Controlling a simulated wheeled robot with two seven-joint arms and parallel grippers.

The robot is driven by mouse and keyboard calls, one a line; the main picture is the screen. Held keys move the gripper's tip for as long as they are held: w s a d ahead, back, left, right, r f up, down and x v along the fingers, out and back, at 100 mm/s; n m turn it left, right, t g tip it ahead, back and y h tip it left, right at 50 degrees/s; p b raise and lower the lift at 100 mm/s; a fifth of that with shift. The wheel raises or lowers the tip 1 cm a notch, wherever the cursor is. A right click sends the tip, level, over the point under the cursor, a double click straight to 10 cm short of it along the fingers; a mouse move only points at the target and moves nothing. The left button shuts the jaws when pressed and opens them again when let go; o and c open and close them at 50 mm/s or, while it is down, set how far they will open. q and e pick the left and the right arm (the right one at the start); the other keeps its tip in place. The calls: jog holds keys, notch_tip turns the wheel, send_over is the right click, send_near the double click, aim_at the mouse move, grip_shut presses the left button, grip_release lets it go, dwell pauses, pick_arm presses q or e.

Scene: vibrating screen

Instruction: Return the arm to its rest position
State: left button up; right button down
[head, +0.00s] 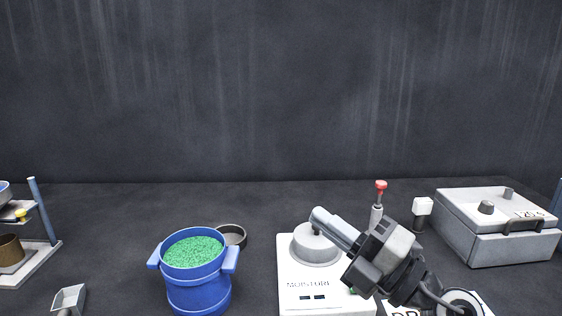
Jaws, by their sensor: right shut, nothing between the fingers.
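My right arm comes in from the lower right. Its gripper (333,228) is shut and empty, with the fingers pointing up and left. The fingers overlap the right side of the round grey lid of the white moisture device (298,277) in the picture. I cannot tell whether they touch it. My left gripper is not in view.
A blue bucket of green granules (194,252) stands left of the device, with a dark round pan (233,235) behind it. A red-topped tool (379,203) stands behind my arm. A grey lidded box (497,226) is at right. A metal scoop (69,299) and a blue-post stand (43,212) are at left.

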jog(key=d+f+m+t+h, duration=0.35)
jog(key=d+m+h, duration=0.35)
jog(key=m+h, duration=0.3)
jog(key=d+f+m+t+h, duration=0.2)
jog(key=d+m+t+h, duration=0.35)
jog(key=m, duration=0.55)
jog(key=s+d+f+m+g+h, duration=0.2)
jog(key=f+m+g, duration=0.1)
jog(key=f+g, duration=0.15)
jog(key=s+d+f+m+g+h, duration=0.2)
jog(key=s+f+g+h, duration=0.15)
jog(key=f, duration=0.25)
jog(key=s+a+f+m+g+y, duration=0.1)
jog(key=s+a+f+g+y, duration=0.25)
jog(key=s+f+g, duration=1)
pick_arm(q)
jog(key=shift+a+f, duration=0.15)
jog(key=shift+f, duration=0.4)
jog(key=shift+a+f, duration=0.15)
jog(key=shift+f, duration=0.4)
pick_arm(e)
jog(key=w+a+f+t+y, duration=0.2)
jog(key=a+f+t, duration=0.3)
jog(key=f+t, duration=0.3)
jog(key=shift+a+t+y, duration=0.15)
jog(key=shift+t+y, duration=0.3)
jog(key=shift+y, duration=0.3)
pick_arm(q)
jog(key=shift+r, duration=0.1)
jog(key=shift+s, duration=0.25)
